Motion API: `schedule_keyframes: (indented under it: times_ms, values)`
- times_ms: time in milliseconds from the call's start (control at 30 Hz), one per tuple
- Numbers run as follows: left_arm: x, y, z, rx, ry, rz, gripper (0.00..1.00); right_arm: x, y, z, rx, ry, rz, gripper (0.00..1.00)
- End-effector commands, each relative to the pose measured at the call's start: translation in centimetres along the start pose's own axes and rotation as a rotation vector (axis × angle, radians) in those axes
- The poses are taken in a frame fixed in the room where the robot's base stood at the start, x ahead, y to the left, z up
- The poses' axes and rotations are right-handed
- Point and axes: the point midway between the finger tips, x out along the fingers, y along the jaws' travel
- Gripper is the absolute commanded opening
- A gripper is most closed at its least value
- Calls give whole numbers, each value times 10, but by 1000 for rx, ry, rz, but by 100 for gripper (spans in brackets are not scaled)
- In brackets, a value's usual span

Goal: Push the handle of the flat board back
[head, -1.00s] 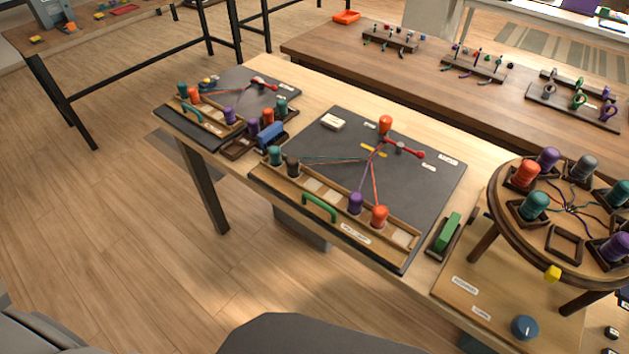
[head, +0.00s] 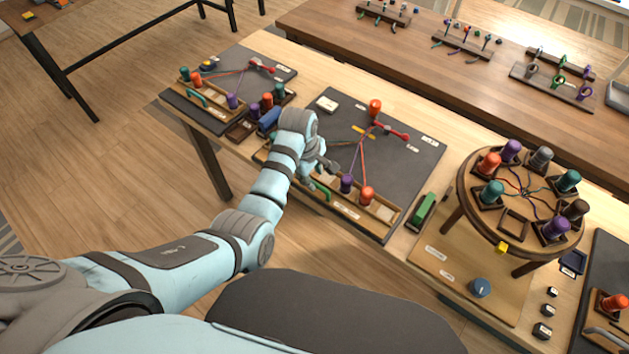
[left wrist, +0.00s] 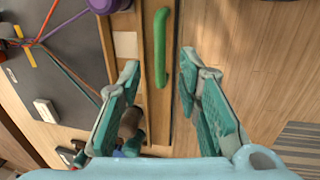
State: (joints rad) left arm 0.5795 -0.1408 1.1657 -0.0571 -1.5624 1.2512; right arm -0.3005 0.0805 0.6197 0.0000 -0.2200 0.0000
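The flat board (head: 400,160) is dark grey with a wooden tray strip along its near edge. Its green handle (head: 321,190) stands on that strip; in the left wrist view the handle (left wrist: 161,48) runs upright in the picture. My left gripper (head: 326,168) is over the strip at the handle. In the left wrist view my left gripper (left wrist: 159,80) is open, with the near end of the handle between its fingertips and no contact visible. My left arm hides the strip's left end in the head view. My right gripper is not in view.
A purple bobbin (head: 347,183) and an orange bobbin (head: 366,196) stand on the strip right of the handle. A smaller board (head: 275,62) lies left, a green block (head: 424,209) right, then a round braiding stand (head: 465,170). Floor in front of the table is clear.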

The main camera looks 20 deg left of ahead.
Motion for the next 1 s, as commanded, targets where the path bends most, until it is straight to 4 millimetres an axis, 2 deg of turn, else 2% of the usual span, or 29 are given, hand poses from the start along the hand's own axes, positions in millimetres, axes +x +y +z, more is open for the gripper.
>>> schedule_keyframes:
  times_ms: [33,100,200,500,700,1000]
  values:
    - [16,-2,0,0,-1,-4,31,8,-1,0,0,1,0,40]
    - [29,-2,0,0,-1,-2,31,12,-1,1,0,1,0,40]
    - [38,-1,0,-1,0,0,31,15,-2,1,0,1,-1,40]
    - [41,-1,0,0,0,1,31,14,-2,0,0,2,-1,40]
    - [40,-1,0,0,0,0,0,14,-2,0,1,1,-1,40]
    - [41,0,-1,-1,0,0,0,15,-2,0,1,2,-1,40]
